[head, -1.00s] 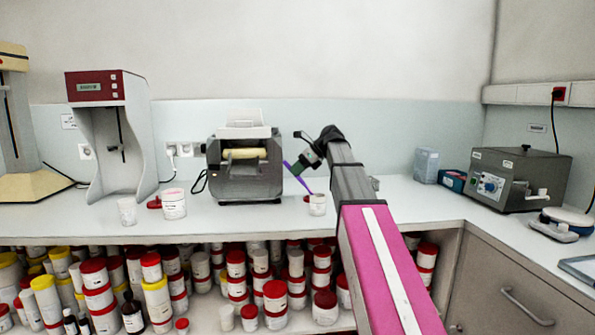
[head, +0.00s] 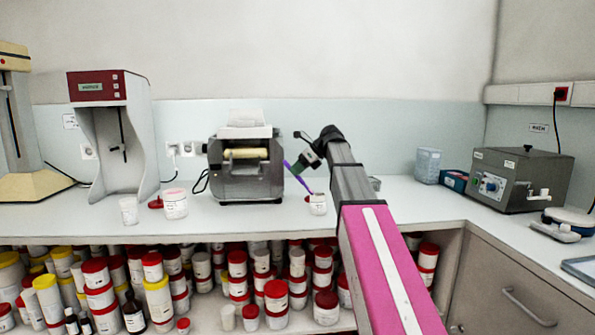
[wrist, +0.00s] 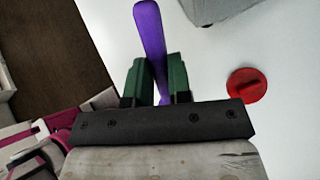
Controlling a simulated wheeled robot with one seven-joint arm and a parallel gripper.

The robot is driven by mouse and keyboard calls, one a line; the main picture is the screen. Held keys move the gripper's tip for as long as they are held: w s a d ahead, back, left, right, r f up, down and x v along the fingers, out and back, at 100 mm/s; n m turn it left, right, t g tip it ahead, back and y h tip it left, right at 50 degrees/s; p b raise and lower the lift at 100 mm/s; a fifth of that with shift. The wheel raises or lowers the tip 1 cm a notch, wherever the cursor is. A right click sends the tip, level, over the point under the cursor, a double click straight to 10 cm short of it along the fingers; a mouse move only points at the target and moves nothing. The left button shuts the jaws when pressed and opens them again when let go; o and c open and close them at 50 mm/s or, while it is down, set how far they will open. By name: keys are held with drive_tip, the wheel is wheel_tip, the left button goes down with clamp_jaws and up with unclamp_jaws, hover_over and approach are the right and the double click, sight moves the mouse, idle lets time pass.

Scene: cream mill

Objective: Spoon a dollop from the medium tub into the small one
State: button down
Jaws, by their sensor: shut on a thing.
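My gripper (head: 304,167) is shut on a purple spoon (head: 295,177). In the wrist view the spoon (wrist: 149,35) stands between the green fingers (wrist: 157,82). In the head view it slants down to the right, its low end at the mouth of a small white tub (head: 318,205). I cannot tell whether the spoon touches that tub or carries any cream. A larger white tub (head: 175,206) with a pinkish top stands open at the left, beside a plain white cup (head: 129,211). Which of these is the medium tub is not certain.
A red lid (head: 156,202) lies by the larger tub; another red lid (wrist: 246,85) lies near my gripper. A grey roller mill (head: 246,178) stands behind, between the tubs. The counter (head: 240,221) between them is clear. Stacked tubs fill the shelf below.

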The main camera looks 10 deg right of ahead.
drive_tip(key=shift+r, duration=3)
